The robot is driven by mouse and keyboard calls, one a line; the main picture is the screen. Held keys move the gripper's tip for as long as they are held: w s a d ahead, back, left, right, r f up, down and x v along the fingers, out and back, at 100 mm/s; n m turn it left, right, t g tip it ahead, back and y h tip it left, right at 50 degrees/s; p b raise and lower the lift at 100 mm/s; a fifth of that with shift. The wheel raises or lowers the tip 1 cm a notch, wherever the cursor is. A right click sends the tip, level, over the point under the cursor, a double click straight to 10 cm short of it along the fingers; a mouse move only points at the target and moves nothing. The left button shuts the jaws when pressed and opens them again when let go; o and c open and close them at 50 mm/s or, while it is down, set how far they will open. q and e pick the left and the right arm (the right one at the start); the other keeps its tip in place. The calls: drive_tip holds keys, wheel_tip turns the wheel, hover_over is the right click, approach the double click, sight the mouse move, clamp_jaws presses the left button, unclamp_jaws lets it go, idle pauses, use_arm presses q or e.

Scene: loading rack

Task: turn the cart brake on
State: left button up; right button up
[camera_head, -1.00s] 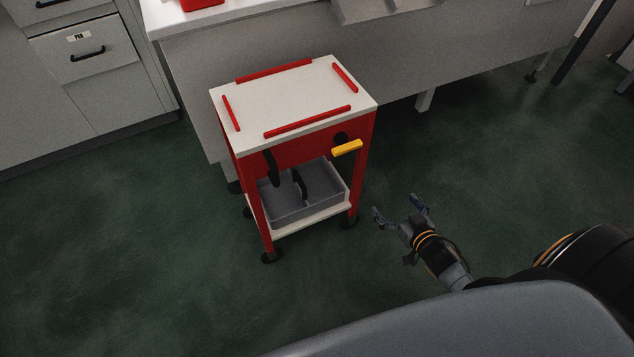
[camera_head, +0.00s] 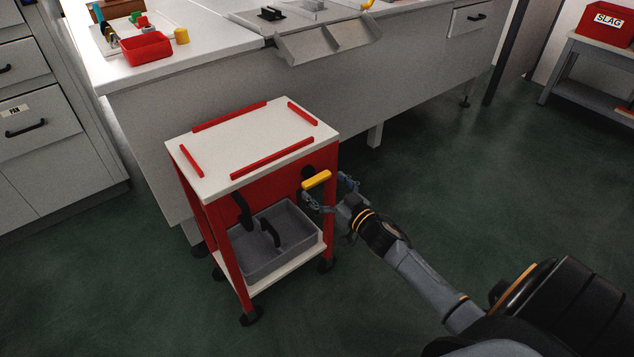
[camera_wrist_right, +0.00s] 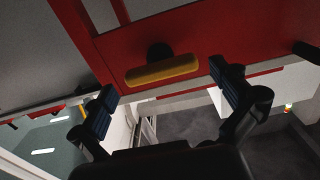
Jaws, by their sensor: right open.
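The cart (camera_head: 245,145) is red with a white top edged by red rails, and it stands on casters on the dark green floor. The brake lever has a yellow handle (camera_head: 316,179) on a black pivot at the right of the cart's red front panel. The yellow handle (camera_wrist_right: 162,70) also shows in the right wrist view, lying crosswise beyond and between the fingers. My right gripper (camera_head: 333,193) is open at the handle, with one finger on each side of it. The wrist view shows its fingers (camera_wrist_right: 168,95) apart with nothing between their tips. My left gripper is out of view.
A grey bin (camera_head: 278,240) sits on the cart's lower shelf. A black handle (camera_head: 241,208) hangs on the front panel's left. A white bench (camera_head: 220,85) stands close behind the cart. Open floor lies in front and to the right.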

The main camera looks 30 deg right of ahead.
sight(313, 176)
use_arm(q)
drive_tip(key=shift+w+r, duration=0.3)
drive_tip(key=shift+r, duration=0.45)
use_arm(e)
drive_tip(key=shift+w+a, duration=0.15)
drive_tip(key=shift+w, duration=1.25)
drive_tip(key=shift+c, duration=0.4)
drive_tip(key=c, duration=0.9)
